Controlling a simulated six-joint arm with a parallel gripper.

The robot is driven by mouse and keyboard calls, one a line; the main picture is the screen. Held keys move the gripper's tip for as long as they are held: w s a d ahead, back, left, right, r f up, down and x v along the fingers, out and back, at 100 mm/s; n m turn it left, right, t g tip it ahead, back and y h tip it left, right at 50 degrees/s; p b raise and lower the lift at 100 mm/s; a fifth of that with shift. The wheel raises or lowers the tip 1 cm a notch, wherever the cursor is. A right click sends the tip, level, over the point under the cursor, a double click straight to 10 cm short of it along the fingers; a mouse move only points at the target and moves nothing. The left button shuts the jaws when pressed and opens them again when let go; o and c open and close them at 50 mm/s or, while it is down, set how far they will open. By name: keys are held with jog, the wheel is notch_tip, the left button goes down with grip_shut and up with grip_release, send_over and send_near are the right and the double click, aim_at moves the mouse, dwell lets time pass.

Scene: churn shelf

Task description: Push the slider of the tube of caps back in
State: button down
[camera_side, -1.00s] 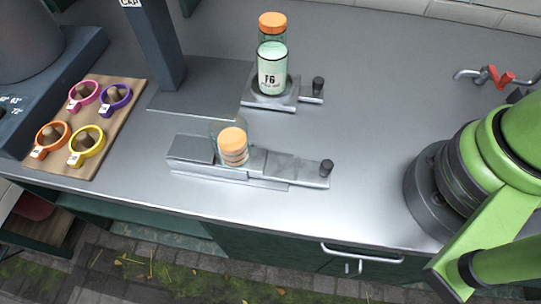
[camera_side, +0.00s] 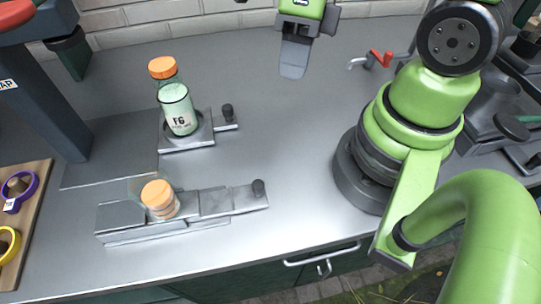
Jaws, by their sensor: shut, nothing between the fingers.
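The tube of caps (camera_side: 160,199) is a clear tube holding a short stack of orange-topped caps. It stands on a grey metal base at the front left of the counter. Its slider (camera_side: 232,200) sticks out to the right of the base, with a dark knob (camera_side: 258,188) at its outer end. My gripper (camera_side: 293,62) is at the top of the side view, shut and empty. It hangs above the counter, behind and to the right of the slider, apart from it.
A labelled bottle of pale green (camera_side: 178,108) with an orange cap stands on a second base with its own knobbed slider (camera_side: 226,122). A dark column (camera_side: 45,80) stands at left, beside a wooden board with coloured rings (camera_side: 20,190). A red-handled tap (camera_side: 380,58) is behind my arm.

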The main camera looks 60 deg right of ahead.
aim_at(215, 207)
jog(key=s+a+f+m, duration=0.1)
jog(key=f+m, duration=0.1)
jog(key=f, duration=0.2)
jog(key=s+a+f+m+g+y, duration=0.1)
jog(key=a+f+m, duration=0.1)
jog(key=f+m, duration=0.1)
jog(key=s+a+f+m, duration=0.1)
jog(key=a+f+m, duration=0.1)
jog(key=f, duration=0.3)
jog(key=shift+s+a+f+m+g+y, duration=0.1)
jog(key=shift+s+a+m+g+y, duration=0.2)
jog(key=shift+m, duration=0.3)
jog(key=a, duration=0.1)
jog(key=w+a, duration=0.1)
jog(key=shift+a+f, duration=0.25)
jog(key=shift+a, duration=0.1)
jog(key=shift+w+a, duration=0.2)
jog(key=shift+a, duration=0.45)
jog(key=w+a, duration=0.6)
